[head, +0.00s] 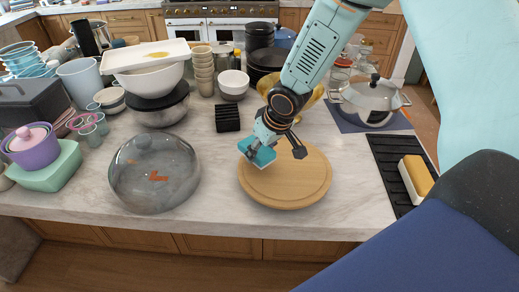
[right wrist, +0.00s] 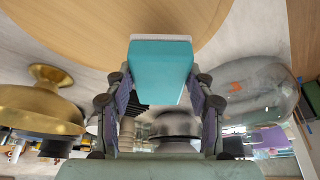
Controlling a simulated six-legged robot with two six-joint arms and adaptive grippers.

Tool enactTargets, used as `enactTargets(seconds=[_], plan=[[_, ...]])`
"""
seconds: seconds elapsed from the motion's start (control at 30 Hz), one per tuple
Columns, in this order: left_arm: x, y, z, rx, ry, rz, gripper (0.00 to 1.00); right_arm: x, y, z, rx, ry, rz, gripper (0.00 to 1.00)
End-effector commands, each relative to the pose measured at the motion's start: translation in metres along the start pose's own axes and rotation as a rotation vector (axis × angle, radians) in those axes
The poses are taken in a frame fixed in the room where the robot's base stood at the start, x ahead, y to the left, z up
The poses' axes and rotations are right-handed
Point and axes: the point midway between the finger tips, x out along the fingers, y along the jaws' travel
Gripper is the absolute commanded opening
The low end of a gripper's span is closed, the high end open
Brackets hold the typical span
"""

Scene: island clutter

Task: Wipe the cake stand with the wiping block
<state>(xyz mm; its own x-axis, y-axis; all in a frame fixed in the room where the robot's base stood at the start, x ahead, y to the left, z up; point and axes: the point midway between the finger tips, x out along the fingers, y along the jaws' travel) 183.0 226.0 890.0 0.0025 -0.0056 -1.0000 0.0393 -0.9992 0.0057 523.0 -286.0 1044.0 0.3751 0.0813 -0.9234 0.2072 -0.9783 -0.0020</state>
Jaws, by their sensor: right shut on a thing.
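The cake stand (head: 290,180) is a round, pale wooden disc near the counter's front edge. It also fills the top of the right wrist view (right wrist: 110,25). The wiping block (head: 257,152) is teal with a white edge; it shows between the fingers in the right wrist view (right wrist: 160,75). My right gripper (head: 272,144) is shut on the block and holds it at the left rear part of the stand. I cannot tell whether the block touches the wood. No marks show on the visible wood. My left gripper is not in view.
A clear glass dome (head: 152,190) with an orange-red patch is left of the stand. A black slotted holder (head: 228,118) and a gold bowl (right wrist: 40,108) are behind it. A lidded pot (head: 370,100) and a black rack (head: 385,160) are at right. Bowls and cups crowd the left.

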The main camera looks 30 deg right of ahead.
Motion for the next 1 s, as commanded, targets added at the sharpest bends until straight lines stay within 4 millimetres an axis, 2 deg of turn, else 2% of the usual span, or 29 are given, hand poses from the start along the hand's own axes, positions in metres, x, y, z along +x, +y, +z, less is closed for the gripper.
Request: enactTargets(seconds=[0.03,0.43,1.0], plan=[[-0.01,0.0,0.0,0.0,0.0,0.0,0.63,-0.009,-0.001,-0.005,-0.002,0.001,0.001,0.24],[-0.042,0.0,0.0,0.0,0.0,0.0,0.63,-0.04,-0.004,-0.02,0.002,0.002,0.003,0.24],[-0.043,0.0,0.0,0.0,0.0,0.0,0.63,-0.041,-0.006,-0.021,0.003,0.002,0.003,0.24]])
